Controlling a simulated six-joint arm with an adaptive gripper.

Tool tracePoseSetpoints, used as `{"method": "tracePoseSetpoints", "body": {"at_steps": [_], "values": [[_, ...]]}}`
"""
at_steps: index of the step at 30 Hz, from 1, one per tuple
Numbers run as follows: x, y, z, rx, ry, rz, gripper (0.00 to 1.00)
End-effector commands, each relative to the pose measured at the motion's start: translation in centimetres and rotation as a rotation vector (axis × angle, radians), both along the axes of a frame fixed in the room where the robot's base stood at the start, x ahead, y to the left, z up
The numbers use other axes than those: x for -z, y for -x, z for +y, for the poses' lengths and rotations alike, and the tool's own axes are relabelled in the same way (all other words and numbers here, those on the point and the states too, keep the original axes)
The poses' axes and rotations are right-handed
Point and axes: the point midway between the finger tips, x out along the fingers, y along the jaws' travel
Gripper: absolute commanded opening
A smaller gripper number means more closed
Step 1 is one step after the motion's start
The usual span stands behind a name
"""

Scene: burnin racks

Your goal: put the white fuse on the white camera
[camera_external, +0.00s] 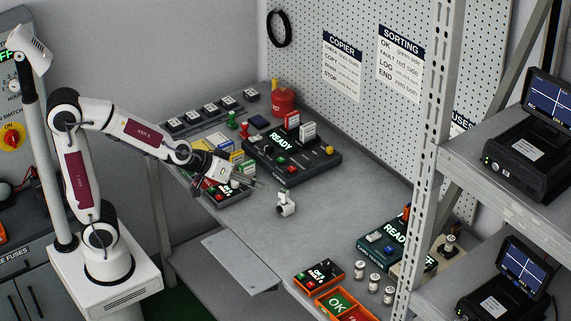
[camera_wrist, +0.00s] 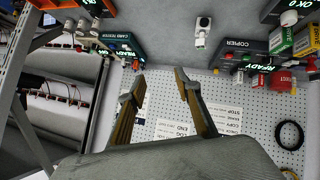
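A small white device (camera_external: 286,205), which looks like the white camera, stands alone on the bare middle of the grey bench. It also shows at the top of the wrist view (camera_wrist: 201,38). Three small pale cylinders (camera_external: 374,284) stand in a row near the bench's right front; I cannot tell whether one is the white fuse. My gripper (camera_external: 256,184) is above the bench, left of the white device and near a small dark panel. In the wrist view its two fingers (camera_wrist: 160,75) are apart with nothing between them.
The copier console (camera_external: 322,160) with red and white upright pieces stands behind. A small dark panel (camera_external: 226,193) is below my gripper. A teal tester (camera_external: 378,240), an orange tray (camera_external: 358,316) and a metal shelf post (camera_external: 430,140) are at right. The bench's middle is mostly free.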

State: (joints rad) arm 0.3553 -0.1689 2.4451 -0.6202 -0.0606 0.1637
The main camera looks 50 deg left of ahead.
Motion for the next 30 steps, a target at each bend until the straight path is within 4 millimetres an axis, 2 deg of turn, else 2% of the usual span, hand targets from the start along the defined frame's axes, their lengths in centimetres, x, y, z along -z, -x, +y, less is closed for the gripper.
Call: {"method": "tracePoseSetpoints", "body": {"at_steps": [3,10,17,24,30], "values": [[-1.1,2.0,1.1,0.038,-0.012,0.024,0.33],[-2.0,6.4,3.8,0.093,-0.069,0.094,0.33],[-2.2,11.4,7.4,0.108,-0.157,0.178,0.33],[-1.9,17.1,11.9,0.076,-0.262,0.279,0.33],[-1.5,20.5,14.5,0.037,-0.321,0.346,0.33]]}}
